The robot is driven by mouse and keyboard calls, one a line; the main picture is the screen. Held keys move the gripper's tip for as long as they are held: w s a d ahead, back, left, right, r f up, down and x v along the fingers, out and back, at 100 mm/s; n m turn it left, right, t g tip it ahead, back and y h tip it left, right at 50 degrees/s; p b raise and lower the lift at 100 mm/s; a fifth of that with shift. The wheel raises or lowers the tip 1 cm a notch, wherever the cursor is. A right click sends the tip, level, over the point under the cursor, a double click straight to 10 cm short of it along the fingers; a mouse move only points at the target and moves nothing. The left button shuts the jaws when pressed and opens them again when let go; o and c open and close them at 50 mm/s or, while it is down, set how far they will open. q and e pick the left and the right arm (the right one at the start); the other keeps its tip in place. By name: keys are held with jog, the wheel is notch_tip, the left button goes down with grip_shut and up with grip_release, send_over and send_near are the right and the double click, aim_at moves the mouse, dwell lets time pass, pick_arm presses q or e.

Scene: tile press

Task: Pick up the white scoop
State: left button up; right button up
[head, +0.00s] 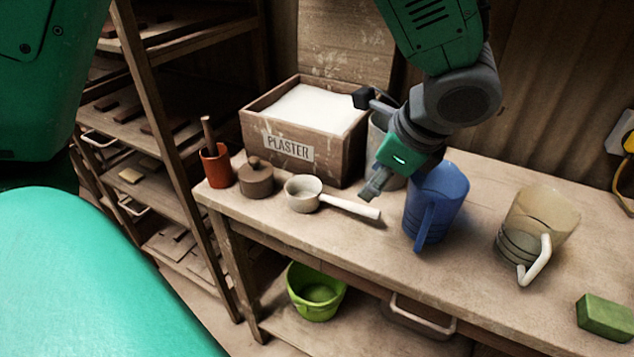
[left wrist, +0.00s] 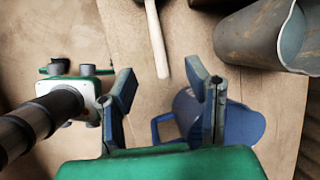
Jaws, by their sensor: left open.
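The white scoop (head: 304,192) lies on the wooden bench in the head view, its round bowl to the left and its straight handle pointing right. In the left wrist view the end of its pale handle (left wrist: 156,42) points down towards the space between my fingers. My left gripper (head: 371,190) is above the bench near the handle's right end. It also shows in the left wrist view (left wrist: 162,75), fingers apart with nothing gripped. The scoop's bowl is outside the left wrist view. My right gripper is not in view.
A blue jug (head: 436,203) stands close right of my left gripper. A grey container (head: 378,148) is behind it. The plaster box (head: 300,159), lidded brown pot (head: 256,179) and red cup (head: 216,166) stand left. A clear jug (head: 537,226) and green block (head: 604,318) are right.

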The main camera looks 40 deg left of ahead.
aim_at(351, 203)
pick_arm(q)
jog(key=x, duration=0.3)
jog(key=b+x, duration=0.1)
jog(key=x, duration=0.2)
jog(key=shift+a, duration=0.5)
jog(key=shift+a+f, duration=0.15)
jog(key=shift+a, duration=0.1)
jog(key=f, duration=0.1)
jog(key=f+b, duration=0.1)
jog(key=f, duration=0.1)
jog(key=shift+s+a+f, duration=0.1)
jog(key=shift+a+f, duration=0.1)
jog(key=shift+a, duration=0.05)
jog(key=shift+f, duration=0.35)
jog(key=shift+d+f, duration=0.1)
jog(key=shift+a, duration=0.3)
jog(key=shift+c, duration=1.3)
jog(key=shift+a+f, duration=0.1)
jog(key=shift+a, duration=0.1)
grip_shut()
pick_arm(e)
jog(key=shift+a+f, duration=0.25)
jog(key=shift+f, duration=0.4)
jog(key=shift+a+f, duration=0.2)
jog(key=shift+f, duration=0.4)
